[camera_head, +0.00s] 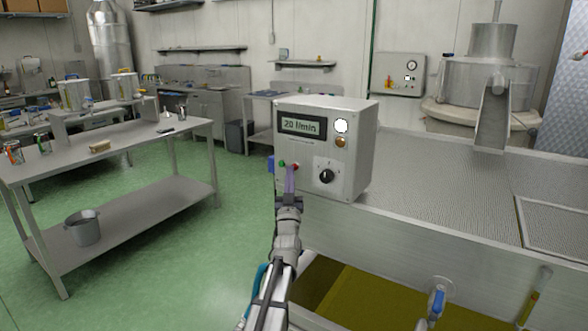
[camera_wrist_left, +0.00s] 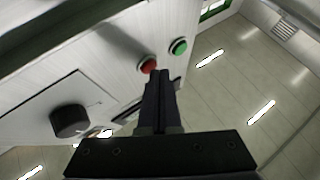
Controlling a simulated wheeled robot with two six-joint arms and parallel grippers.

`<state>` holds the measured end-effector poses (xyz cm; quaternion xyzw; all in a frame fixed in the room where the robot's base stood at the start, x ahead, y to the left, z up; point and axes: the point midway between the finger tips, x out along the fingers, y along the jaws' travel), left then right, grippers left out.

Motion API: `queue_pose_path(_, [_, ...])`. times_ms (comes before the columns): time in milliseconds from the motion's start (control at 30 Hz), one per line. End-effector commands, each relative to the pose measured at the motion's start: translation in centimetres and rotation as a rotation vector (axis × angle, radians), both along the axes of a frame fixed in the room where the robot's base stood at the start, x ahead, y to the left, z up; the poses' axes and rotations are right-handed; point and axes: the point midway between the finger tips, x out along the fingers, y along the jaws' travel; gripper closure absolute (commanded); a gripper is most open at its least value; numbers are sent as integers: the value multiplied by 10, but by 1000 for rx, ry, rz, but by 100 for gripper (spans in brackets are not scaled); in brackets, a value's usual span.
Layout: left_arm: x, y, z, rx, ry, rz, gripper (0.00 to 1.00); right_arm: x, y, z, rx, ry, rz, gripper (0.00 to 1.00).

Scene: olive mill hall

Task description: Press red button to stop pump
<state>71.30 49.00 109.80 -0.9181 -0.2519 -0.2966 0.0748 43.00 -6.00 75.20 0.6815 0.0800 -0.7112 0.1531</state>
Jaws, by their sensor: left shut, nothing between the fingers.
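The pump control box (camera_head: 353,118) is a pale metal box with a display reading 20 l/min, standing at the edge of a steel tank. On its front are a red button (camera_head: 296,167), a green button (camera_head: 282,163) and a black knob (camera_head: 326,176). My left gripper (camera_head: 290,171) is shut and empty, its tips in front of the box by the buttons. In the left wrist view the tips (camera_wrist_left: 160,74) lie right beside the red button (camera_wrist_left: 148,66), slightly covering its edge; the green button (camera_wrist_left: 178,46) is clear. I cannot tell whether they touch. My right gripper is not in view.
The steel tank (camera_head: 430,215) with a perforated top extends right of the box. A blue-handled valve (camera_head: 437,300) is on its front. A steel table (camera_head: 130,150) stands at the left with a pot (camera_head: 83,228) on its lower shelf. Green floor (camera_head: 185,265) lies open between.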

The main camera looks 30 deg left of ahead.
Motion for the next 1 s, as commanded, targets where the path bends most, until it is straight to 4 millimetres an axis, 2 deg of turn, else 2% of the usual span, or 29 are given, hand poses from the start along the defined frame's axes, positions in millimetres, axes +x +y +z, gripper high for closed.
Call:
queue_pose_path(200, [-11,0,0,0,0,0,100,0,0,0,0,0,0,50])
queue_pose_path(633, [-15,0,0,-1,0,1,100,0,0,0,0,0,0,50])
queue_pose_path(1000, [-48,-1,0,0,0,1,100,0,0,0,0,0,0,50])
